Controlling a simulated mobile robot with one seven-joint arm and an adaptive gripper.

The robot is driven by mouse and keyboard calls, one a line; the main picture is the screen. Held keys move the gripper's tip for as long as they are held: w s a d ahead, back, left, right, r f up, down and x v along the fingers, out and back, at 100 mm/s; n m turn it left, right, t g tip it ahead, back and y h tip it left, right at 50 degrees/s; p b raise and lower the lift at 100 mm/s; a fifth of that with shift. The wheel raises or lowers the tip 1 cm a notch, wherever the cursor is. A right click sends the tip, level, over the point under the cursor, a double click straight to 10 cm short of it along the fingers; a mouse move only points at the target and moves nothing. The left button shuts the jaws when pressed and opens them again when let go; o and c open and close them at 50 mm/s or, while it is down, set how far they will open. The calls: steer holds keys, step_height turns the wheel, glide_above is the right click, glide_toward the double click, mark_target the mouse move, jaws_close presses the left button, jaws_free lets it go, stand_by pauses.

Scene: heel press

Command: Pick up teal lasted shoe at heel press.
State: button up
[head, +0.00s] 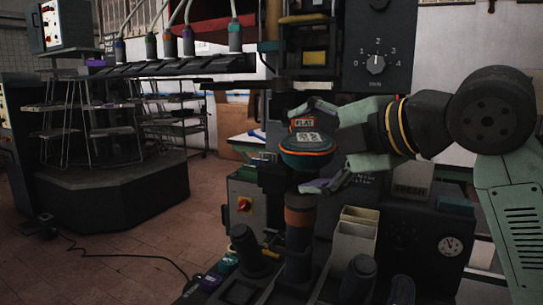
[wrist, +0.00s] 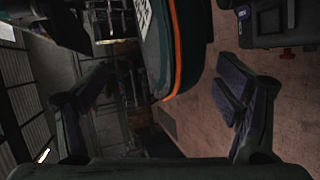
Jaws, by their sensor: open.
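The teal lasted shoe (head: 306,151) has an orange line around its edge and a pale printed label on its upper side. In the head view it sits at the heel press (head: 299,217), above an upright dark post with an orange-brown collar. My gripper (head: 314,146) reaches in from the right, open, with one finger above the shoe and one below. In the wrist view the shoe (wrist: 181,45) reaches down from the top between the open fingers of my gripper (wrist: 160,78), nearer the right finger. Gaps show on both sides there. What supports the shoe is partly hidden.
A control panel with a numbered dial (head: 376,64) stands behind my gripper. Pale open bins (head: 355,236) and a pressure gauge (head: 450,246) are below it. A dark machine with racks (head: 95,190) stands at left. Tiled floor (head: 130,250) is open at lower left, crossed by a cable.

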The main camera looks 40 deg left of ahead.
mark_target(282, 158)
steer(key=x, duration=0.4)
steer(key=s+p+x, duration=0.1)
steer(key=x, duration=0.1)
steer(key=shift+w+d+f, duration=0.1)
steer(key=shift+f, duration=0.15)
steer(key=shift+c, duration=0.5)
steer(key=shift+d+r, duration=0.1)
steer(key=c, duration=1.1)
steer(key=shift+a, duration=0.3)
steer(key=shift+c, duration=1.2)
steer(key=shift+d, duration=0.15)
jaws_close()
